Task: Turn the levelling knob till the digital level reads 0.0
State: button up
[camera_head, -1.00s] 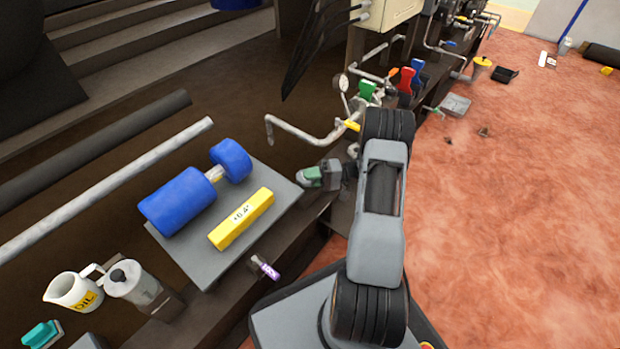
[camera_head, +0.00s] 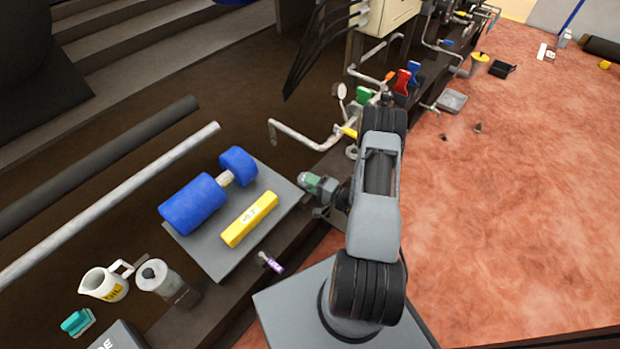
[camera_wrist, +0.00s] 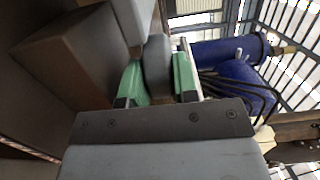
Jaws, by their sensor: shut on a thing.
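The yellow digital level (camera_head: 236,234) lies on a grey plate (camera_head: 218,263), beside a blue motor-like unit (camera_head: 193,204). My gripper (camera_head: 312,182) is at the plate's right corner. In the wrist view its green fingers are shut on a rounded grey knob (camera_wrist: 157,68), with one finger on each side. The knob is hidden behind the gripper in the head view. The blue unit also shows in the wrist view (camera_wrist: 225,52).
An oil jug (camera_head: 103,287) and a grey canister (camera_head: 158,279) stand left of the plate. A small purple-ended item (camera_head: 271,263) is at the bench's front edge. Pipes (camera_head: 305,138) and coloured handles (camera_head: 402,82) lie beyond my arm. The reddish floor at right is largely clear.

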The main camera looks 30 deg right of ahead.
jog(key=shift+a+m+t+h+p, duration=0.1)
jog(key=shift+m+t+h+p, duration=0.15)
jog(key=shift+m+t+h, duration=0.6)
jog(key=shift+a+m+t+h+p, duration=0.1)
jog(key=shift+m+t+h+p, duration=0.15)
jog(key=shift+m+h, duration=1.2)
jog(key=shift+h, duration=0.9)
jog(key=o, duration=0.7)
jog(key=shift+d, duration=0.1)
jog(key=shift+o, duration=1.1)
jog(key=shift+s, duration=0.15)
jog(key=s+d+p, duration=0.2)
jog(key=s, duration=1.1)
jog(key=shift+s, duration=0.2)
jog(key=shift+o, duration=0.2)
